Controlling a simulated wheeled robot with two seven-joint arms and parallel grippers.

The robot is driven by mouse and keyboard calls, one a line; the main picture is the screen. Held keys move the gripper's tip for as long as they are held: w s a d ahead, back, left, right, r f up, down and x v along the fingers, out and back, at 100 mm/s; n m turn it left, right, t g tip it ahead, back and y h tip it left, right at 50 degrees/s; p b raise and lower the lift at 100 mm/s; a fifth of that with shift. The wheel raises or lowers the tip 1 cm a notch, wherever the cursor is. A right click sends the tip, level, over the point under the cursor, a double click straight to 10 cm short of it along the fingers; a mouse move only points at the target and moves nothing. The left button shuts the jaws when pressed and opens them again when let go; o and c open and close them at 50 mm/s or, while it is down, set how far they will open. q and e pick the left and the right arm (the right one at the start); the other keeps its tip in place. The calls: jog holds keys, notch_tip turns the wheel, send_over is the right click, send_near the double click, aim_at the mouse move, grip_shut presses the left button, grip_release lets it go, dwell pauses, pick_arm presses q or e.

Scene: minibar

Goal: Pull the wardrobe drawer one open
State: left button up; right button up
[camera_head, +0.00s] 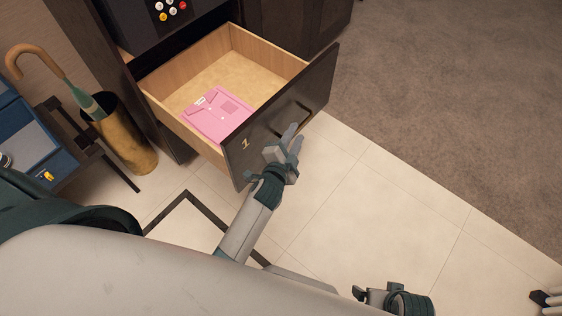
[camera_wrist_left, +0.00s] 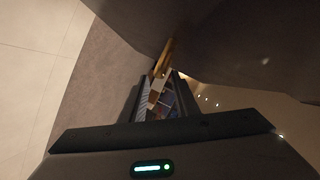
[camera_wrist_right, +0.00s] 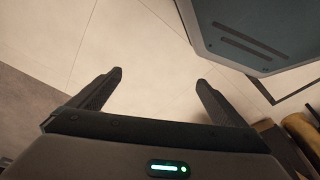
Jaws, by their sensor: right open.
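The wardrobe drawer one (camera_head: 292,103), with a dark front marked "1", stands pulled out from the dark wardrobe. My left gripper (camera_head: 293,138) is at the dark handle (camera_head: 290,108) on the drawer front. In the left wrist view its fingers are close together around a brownish bar-like part (camera_wrist_left: 163,60), which looks like the handle; the exact contact is partly hidden. My right gripper (camera_wrist_right: 158,76) is open and empty above the pale floor, away from the drawer.
A brass umbrella stand (camera_head: 122,135) with an umbrella stands left of the wardrobe, beside a dark stand with blue items (camera_head: 35,140). Tiled floor (camera_head: 370,215) lies clear in front of the drawer, with grey carpet (camera_head: 450,90) to the right.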

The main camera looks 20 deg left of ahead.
pick_arm(q)
jog(key=v, duration=1.3)
pick_arm(e)
jog(key=shift+w+f, duration=0.25)
jog(key=shift+f, duration=0.35)
pick_arm(q)
jog(key=s+a+f+n+g+p, duration=0.1)
jog(key=s+f+n+g+p, duration=0.2)
jog(key=s+f, duration=0.3)
jog(key=s+a+f+n+g+p, duration=0.1)
jog(key=s+f+n+g+p, duration=0.2)
jog(key=s+f, duration=0.4)
jog(key=s+a+f+n+g+h+p, duration=0.1)
jog(key=s+f+n+g+p, duration=0.2)
jog(key=f, duration=1.1)
jog(key=s+g, duration=0.1)
jog(key=s, duration=0.2)
jog(key=shift+s+a+n, duration=0.2)
jog(key=shift+a+n, duration=0.1)
pick_arm(e)
notch_tip(320, 180, down, 11)
jog(key=a+t, duration=0.2)
jog(key=shift+w+a+r+t+y, duration=0.2)
jog(key=shift+w+t+y, duration=0.1)
jog(key=shift+w+y, duration=0.1)
